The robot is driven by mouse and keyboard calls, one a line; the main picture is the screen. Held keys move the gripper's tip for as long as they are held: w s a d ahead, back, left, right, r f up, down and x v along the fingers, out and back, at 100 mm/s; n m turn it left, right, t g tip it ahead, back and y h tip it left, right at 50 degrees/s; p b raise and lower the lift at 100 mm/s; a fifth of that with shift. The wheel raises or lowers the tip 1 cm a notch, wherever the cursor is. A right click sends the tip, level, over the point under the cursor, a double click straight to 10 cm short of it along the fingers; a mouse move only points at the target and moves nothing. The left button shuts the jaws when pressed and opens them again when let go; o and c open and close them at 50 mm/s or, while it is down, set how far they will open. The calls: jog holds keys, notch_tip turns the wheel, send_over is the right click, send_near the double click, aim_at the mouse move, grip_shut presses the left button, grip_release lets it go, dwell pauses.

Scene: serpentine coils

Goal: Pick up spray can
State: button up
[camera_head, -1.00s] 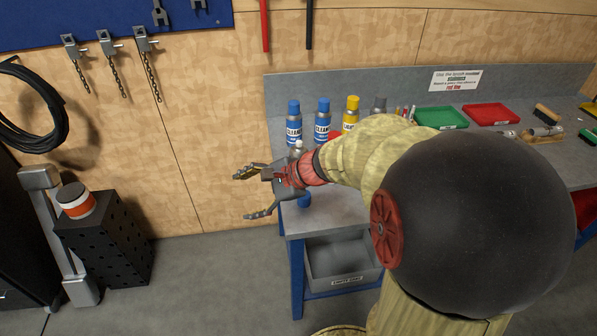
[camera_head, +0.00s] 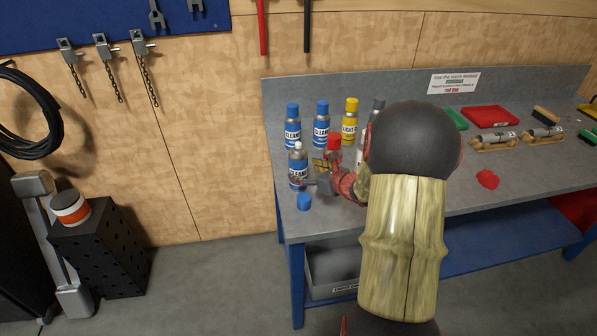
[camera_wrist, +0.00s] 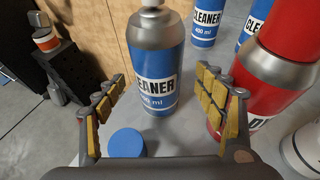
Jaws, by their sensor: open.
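An uncapped blue and silver CLEANER spray can (camera_head: 298,172) with a white nozzle stands upright near the bench's left front edge. In the wrist view this can (camera_wrist: 158,65) is ahead, lined up between the fingers. Its lower part shows, with no finger contact visible. My gripper (camera_head: 315,176) is low over the bench just right of the can. In the wrist view my gripper (camera_wrist: 161,82) is open and empty, yellow-padded fingers spread to either side. A red can (camera_wrist: 274,80) stands close by the right finger; touching or not, I cannot tell.
A loose blue cap (camera_head: 304,202) lies in front of the can, and in the wrist view (camera_wrist: 126,143) it is near the left finger. Two capped blue cans (camera_head: 293,128) and a yellow can (camera_head: 350,118) stand behind. A red tray (camera_head: 490,117) is further right.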

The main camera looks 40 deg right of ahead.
aim_at(299, 170)
jog(key=b+x, duration=0.1)
jog(key=x, duration=0.3)
jog(key=shift+a+f, duration=0.1)
jog(key=shift+f, duration=0.05)
jog(key=shift+c, duration=1.2)
jog(key=c, duration=1.4)
